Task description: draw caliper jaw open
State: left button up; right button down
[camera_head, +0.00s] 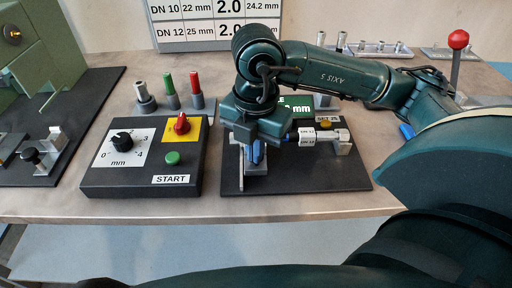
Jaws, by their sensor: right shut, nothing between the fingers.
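The caliper fixture sits on a black base plate (310,178) at the middle right of the bench. Its green display (304,107), ending in "mm", is partly covered by my right arm. A silver part with white labels (318,136) lies across the plate, ending in a metal block at its right. My right gripper (253,158) points down over the left part of the plate, shut and empty. Light metal pieces stand right beside its fingers; I cannot tell whether they touch. The caliper jaw is largely hidden behind the gripper. My left gripper is not in view.
A control box (130,183) with a black dial, red knob and green START button stands just left of the plate. Behind it is a rack of coloured pins (170,92). A green machine (40,50) fills the far left. A red-knobbed lever (457,55) stands back right.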

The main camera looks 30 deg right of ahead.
jog(key=p, duration=0.1)
notch_tip(320, 180, up, 6)
jog(key=p, duration=0.3)
send_over(256, 170)
jog(key=shift+f, duration=0.15)
dwell(0.4)
